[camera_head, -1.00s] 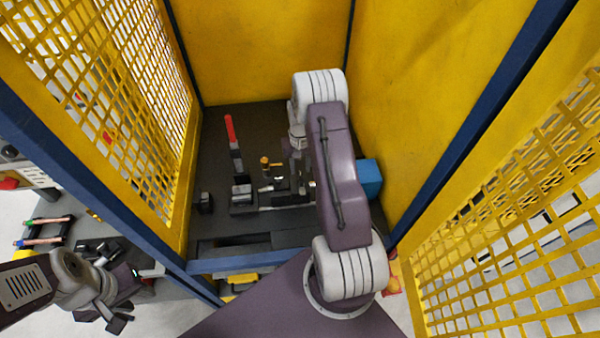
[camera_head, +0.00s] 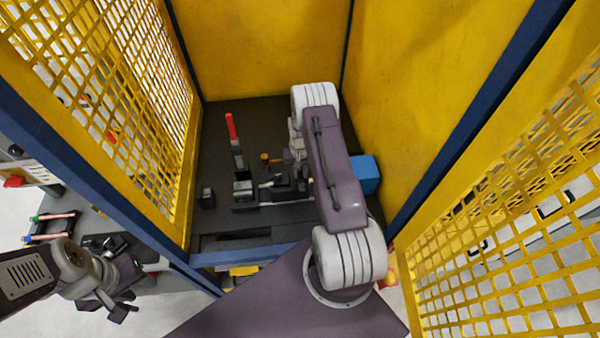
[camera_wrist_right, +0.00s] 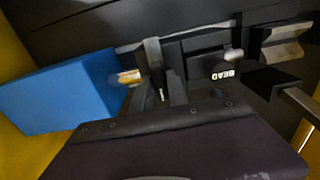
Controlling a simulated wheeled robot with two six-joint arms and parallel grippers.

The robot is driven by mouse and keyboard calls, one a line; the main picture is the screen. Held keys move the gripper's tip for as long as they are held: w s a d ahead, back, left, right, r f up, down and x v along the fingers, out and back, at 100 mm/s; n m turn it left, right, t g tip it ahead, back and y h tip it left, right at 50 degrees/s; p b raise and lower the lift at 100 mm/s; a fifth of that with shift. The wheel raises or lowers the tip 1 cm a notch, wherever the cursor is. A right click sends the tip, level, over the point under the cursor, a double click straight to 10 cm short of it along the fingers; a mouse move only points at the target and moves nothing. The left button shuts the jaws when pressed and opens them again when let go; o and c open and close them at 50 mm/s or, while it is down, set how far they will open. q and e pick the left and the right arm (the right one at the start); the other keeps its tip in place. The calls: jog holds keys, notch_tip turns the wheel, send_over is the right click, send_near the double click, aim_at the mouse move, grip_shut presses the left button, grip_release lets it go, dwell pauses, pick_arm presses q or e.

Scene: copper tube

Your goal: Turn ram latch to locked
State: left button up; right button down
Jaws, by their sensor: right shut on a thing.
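The ram fixture (camera_head: 243,189) stands on the dark bench inside the yellow enclosure, with an upright red-handled lever (camera_head: 231,127) and a small yellow knob (camera_head: 265,157). My right gripper (camera_head: 288,186) is down at the fixture's right part, partly covered by my arm. In the wrist view its fingers (camera_wrist_right: 166,82) are shut on a small part that looks like the ram latch. The latch itself is mostly hidden, so its angle cannot be told. My left gripper (camera_head: 118,302) hangs outside the enclosure, at lower left.
A blue box (camera_head: 366,174) stands right of the fixture; it is close left of the fingers in the wrist view (camera_wrist_right: 60,92). Yellow walls and mesh panels enclose the bench. A blue frame bar (camera_head: 230,256) crosses its front. A rack with copper tubes (camera_head: 52,226) lies outside left.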

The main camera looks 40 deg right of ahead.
jog(key=m+b, duration=0.3)
jog(key=shift+f, duration=0.2)
jog(key=m+b, duration=0.4)
jog(key=m, duration=0.1)
jog(key=shift+r+m, duration=0.1)
jog(key=shift+m, duration=0.2)
jog(key=m+b, duration=0.2)
jog(key=m, duration=0.2)
jog(key=shift+r+m+b, duration=0.15)
jog(key=shift+m+b, duration=0.25)
jog(key=shift+m, duration=0.95)
jog(key=shift+r+m+b, duration=0.1)
jog(key=shift+m+b, duration=0.3)
jog(key=shift+m, duration=0.95)
jog(key=shift+w+d, duration=0.1)
jog(key=c, duration=1.5)
grip_release()
jog(key=shift+o, duration=0.5)
jog(key=shift+a, duration=0.2)
